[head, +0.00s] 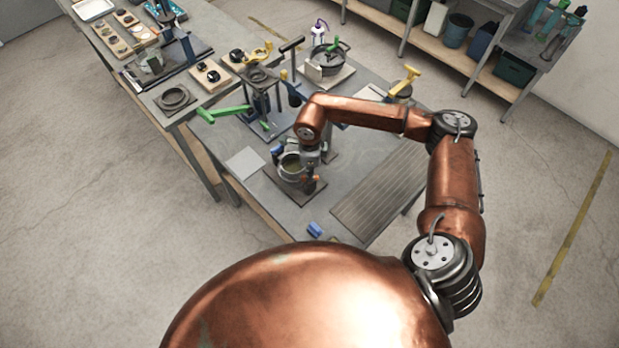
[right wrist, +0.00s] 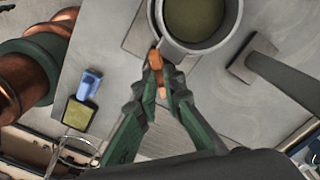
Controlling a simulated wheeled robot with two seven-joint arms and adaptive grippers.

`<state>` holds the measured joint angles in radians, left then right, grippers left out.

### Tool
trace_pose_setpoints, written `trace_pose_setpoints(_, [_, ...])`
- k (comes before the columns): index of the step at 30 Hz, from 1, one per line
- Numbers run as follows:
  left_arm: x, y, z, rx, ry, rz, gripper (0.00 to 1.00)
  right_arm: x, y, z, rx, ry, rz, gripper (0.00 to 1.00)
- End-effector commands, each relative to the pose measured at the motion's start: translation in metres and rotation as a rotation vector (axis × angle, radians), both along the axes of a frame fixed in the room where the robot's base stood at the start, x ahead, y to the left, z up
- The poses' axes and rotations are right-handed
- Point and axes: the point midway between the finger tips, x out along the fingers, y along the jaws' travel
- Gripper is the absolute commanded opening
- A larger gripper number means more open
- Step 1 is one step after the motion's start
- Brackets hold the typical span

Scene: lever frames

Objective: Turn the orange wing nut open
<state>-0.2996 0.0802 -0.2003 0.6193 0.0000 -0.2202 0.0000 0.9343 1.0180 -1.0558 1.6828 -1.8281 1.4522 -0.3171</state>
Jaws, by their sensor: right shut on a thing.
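The orange wing nut (right wrist: 157,66) shows in the right wrist view at the side of a round grey pot (right wrist: 201,38) with olive-coloured contents. My right gripper (right wrist: 160,75) has its green fingers closed on the wing nut from both sides. In the head view the pot (head: 291,168) stands on a dark plate near the front of the bench. My right gripper (head: 313,168) reaches down beside it from above, with a bit of orange by its tip; the fingers partly hide the wing nut. My left gripper is not in view.
A blue item (head: 315,229) lies near the bench's front edge. A green lever (head: 222,113) and a yellow handle (head: 406,80) stick out from fixtures farther back. A ribbed grey mat (head: 375,195) lies right of the pot. A pale square sheet (head: 245,162) lies left.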

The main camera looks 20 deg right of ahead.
Motion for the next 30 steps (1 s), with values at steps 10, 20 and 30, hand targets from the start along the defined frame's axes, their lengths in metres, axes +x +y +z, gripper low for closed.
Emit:
trace_pose_setpoints(10, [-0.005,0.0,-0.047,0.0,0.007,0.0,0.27,0.002,0.0,-0.004,0.0,-0.003,0.327,0.0])
trace_pose_setpoints(20, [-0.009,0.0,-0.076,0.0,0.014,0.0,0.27,0.002,0.0,-0.002,0.0,-0.004,0.596,0.0])
trace_pose_setpoints(30, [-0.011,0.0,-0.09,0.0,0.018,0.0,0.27,0.001,0.0,0.0,-0.001,-0.003,0.752,0.0])
